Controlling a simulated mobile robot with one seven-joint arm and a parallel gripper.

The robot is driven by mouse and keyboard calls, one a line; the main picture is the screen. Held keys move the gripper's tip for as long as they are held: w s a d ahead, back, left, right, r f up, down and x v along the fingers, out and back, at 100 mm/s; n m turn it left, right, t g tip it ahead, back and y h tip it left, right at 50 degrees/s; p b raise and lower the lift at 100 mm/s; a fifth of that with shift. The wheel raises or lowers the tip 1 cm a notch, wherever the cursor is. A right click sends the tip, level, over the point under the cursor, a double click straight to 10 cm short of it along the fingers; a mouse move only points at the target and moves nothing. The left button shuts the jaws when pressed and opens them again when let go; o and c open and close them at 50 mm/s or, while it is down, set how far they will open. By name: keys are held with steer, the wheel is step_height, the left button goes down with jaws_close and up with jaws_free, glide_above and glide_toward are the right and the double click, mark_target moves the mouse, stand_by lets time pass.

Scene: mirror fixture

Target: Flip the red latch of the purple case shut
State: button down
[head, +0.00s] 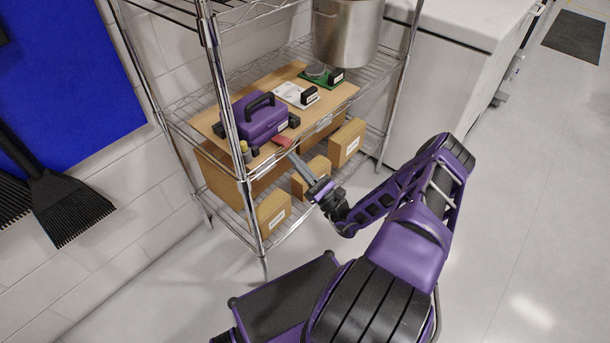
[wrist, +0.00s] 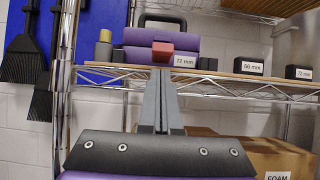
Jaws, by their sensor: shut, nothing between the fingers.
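The purple case (head: 262,120) with a black handle sits on a wooden board on the wire shelf; it also shows in the wrist view (wrist: 137,38). Its red latch (head: 281,141) juts out from the front side, away from the case body. In the wrist view the red latch (wrist: 162,52) appears just above my fingertips. My gripper (head: 293,156) is shut and empty, its grey fingers together and pointing at the latch from the front. The fingertips (wrist: 160,72) are close to the latch; I cannot tell whether they touch it.
The wooden board (head: 212,117) also carries a small yellow-topped cylinder (head: 246,150), a white plate (head: 292,92) and a green plate (head: 318,83). A shelf post (head: 226,100) stands left of the case. A metal pot (head: 346,35) is behind. Cardboard boxes (head: 347,142) fill the lower shelf.

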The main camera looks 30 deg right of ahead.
steer(key=shift+w+r, duration=0.2)
steer(key=shift+r, duration=0.7)
steer(key=shift+r+p, duration=0.2)
steer(key=shift+p, duration=0.2)
steer(key=shift+r+g+p, duration=0.15)
steer(key=shift+g+p, duration=0.25)
steer(key=shift+p, duration=0.05)
steer(key=shift+s+r+p, duration=0.1)
steer(key=shift+p, duration=0.25)
